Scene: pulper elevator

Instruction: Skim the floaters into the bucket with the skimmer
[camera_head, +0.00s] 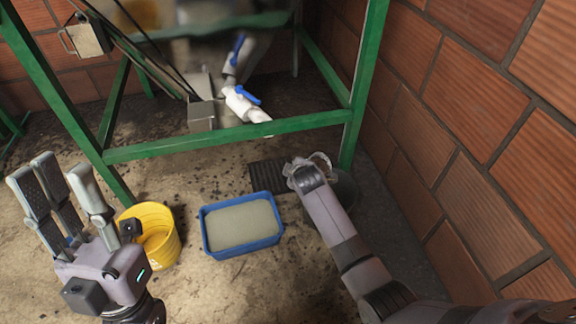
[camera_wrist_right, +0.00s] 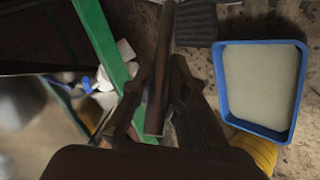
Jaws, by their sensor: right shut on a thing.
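My right gripper (camera_head: 312,165) is beside the green frame's front leg in the head view. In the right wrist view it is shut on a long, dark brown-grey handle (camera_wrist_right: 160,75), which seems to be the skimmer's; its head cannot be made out. A blue tub (camera_head: 242,247) of cloudy grey-beige liquid stands on the floor left of this gripper, and also shows in the right wrist view (camera_wrist_right: 264,43). I cannot make out separate floaters. A yellow bucket (camera_head: 165,252) stands left of the tub. My left gripper (camera_head: 55,172) is open and empty, left of the bucket.
A green metal frame (camera_head: 230,146) stands behind the tub, with white pipes and blue valve handles (camera_head: 243,95) below it. A dark ribbed mat (camera_head: 267,177) lies behind the tub. A dark bucket (camera_head: 346,190) is partly hidden by my right arm. A brick wall (camera_head: 480,130) bounds the right.

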